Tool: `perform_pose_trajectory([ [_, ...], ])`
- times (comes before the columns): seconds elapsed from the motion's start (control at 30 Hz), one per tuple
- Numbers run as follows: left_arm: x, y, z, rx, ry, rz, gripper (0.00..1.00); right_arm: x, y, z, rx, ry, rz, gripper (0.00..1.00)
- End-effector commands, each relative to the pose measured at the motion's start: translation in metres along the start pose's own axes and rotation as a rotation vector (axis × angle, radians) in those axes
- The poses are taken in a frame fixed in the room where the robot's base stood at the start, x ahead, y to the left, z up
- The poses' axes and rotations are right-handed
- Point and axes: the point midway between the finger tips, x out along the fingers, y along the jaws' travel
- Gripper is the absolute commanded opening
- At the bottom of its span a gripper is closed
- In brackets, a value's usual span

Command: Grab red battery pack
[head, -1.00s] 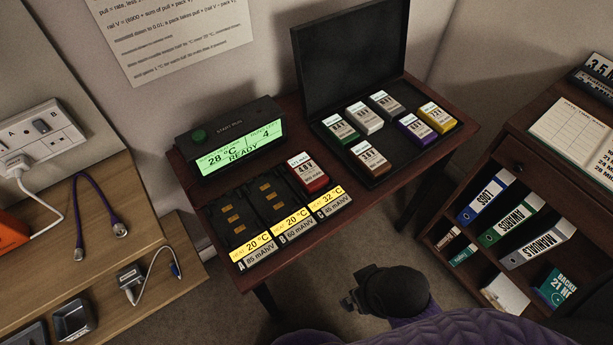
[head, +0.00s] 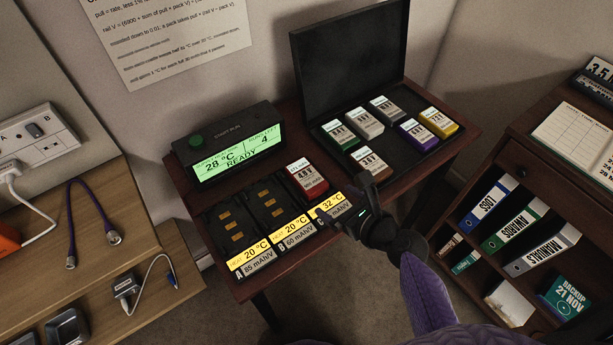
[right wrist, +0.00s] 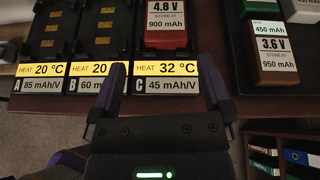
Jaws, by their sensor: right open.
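The red battery pack (head: 307,178) sits in bay C of the charger dock (head: 236,215). Its white label reads 4.8 V and 900 mAh. In the right wrist view the red pack (right wrist: 166,24) is at the top centre, beyond the yellow "HEAT 32 °C" label (right wrist: 165,69). My right gripper (head: 344,204) is over the table's front edge by bay C. It is open and empty, with its fingers on either side of the bay C label in the right wrist view (right wrist: 165,84). It is short of the pack and not touching it. My left gripper is not in view.
A black open case (head: 395,172) with several coloured packs stands to the right; its brown pack (head: 370,162) is close to my right gripper. A display box (head: 228,145) reading READY stands behind the dock. Bays A and B are empty.

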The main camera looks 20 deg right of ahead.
Motion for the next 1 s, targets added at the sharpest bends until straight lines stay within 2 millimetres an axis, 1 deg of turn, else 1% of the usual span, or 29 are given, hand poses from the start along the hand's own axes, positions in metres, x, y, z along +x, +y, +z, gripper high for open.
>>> perform_pose_trajectory([
  [0.03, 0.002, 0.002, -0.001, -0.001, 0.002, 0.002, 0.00, 0.004, -0.005, -0.001, 0.067, -0.012, -0.021, 1.00],
  [0.1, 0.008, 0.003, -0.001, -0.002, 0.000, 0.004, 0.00, 0.018, -0.008, -0.002, 0.113, -0.021, -0.032, 1.00],
  [0.2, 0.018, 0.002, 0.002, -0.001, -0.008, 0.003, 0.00, 0.038, -0.008, -0.003, 0.113, -0.021, -0.031, 1.00],
  [0.33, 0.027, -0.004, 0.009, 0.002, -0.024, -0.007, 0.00, 0.057, -0.008, -0.003, 0.108, -0.019, -0.029, 1.00],
  [0.43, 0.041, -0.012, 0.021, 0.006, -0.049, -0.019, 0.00, 0.080, -0.007, -0.007, 0.108, -0.018, -0.028, 1.00],
  [0.5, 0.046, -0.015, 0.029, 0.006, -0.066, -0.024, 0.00, 0.092, -0.007, -0.005, 0.107, -0.018, -0.028, 1.00],
  [0.6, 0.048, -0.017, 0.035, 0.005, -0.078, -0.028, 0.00, 0.101, -0.008, -0.003, 0.106, -0.018, -0.029, 1.00],
  [0.8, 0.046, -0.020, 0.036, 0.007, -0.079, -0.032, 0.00, 0.101, -0.008, 0.000, 0.105, -0.018, -0.029, 1.00],
  [0.83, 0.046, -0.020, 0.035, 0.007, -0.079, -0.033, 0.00, 0.101, -0.008, 0.000, 0.105, -0.018, -0.029, 0.96],
  [0.87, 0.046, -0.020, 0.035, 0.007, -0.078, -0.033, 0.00, 0.101, -0.008, 0.000, 0.105, -0.018, -0.029, 0.89],
  [0.9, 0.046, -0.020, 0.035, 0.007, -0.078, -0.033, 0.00, 0.101, -0.008, 0.000, 0.104, -0.018, -0.029, 0.81],
  [0.97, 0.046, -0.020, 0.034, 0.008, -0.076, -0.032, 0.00, 0.101, -0.008, 0.000, 0.104, -0.018, -0.029, 0.68],
  [1.0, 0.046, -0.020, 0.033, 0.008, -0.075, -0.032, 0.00, 0.101, -0.008, 0.000, 0.104, -0.017, -0.029, 0.60],
])
